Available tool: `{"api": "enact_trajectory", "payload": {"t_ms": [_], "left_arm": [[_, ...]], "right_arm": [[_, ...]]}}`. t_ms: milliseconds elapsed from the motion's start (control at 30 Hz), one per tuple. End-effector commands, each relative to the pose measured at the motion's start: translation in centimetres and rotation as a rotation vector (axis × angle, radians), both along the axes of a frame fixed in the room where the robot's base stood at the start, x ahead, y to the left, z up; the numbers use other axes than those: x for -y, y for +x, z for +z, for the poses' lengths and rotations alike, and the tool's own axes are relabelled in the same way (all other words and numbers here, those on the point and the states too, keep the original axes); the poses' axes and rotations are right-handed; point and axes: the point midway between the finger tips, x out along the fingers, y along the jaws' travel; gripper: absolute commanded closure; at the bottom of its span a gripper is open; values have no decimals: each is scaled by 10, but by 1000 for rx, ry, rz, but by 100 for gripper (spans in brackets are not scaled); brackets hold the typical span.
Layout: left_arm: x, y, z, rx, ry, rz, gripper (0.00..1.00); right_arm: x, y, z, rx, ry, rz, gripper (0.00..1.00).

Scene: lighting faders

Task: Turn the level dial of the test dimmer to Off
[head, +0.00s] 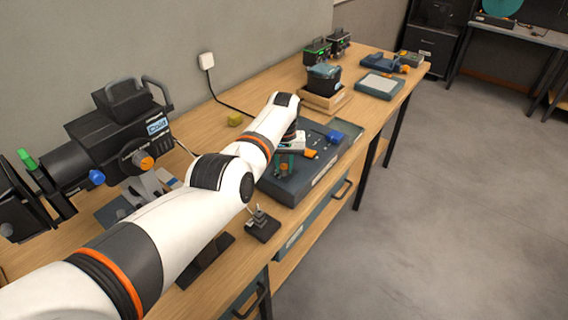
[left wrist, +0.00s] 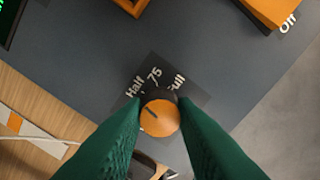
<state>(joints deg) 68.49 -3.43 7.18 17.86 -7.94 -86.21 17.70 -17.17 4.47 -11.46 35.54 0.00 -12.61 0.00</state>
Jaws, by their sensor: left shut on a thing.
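The level dial (left wrist: 160,118) is an orange knob on a dark base on a dark slab, the test dimmer (left wrist: 95,45). Printed labels Half, 75 and Full sit above it in the left wrist view. A dark line on its top slants to the upper left; I cannot tell exactly which label it points to. My left gripper (left wrist: 161,112) has its two green fingers closed on the knob's sides. In the head view my left gripper (head: 285,165) is over the near part of the dimmer (head: 275,186), partly hiding the dial. My right gripper is not in view.
An orange piece (left wrist: 272,10) beside the word Off lies at the top right in the left wrist view. A large black lamp (head: 125,125) stands left on the wooden bench. A small black joystick-like device (head: 262,226) sits near the front edge.

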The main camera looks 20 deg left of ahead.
Motion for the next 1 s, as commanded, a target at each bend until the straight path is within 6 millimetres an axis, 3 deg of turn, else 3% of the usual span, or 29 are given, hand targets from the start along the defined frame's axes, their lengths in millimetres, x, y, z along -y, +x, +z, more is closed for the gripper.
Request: {"api": "enact_trajectory", "payload": {"t_ms": [1000], "left_arm": [[0,0,0,0,1,963,97]], "right_arm": [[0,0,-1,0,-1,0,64]]}}
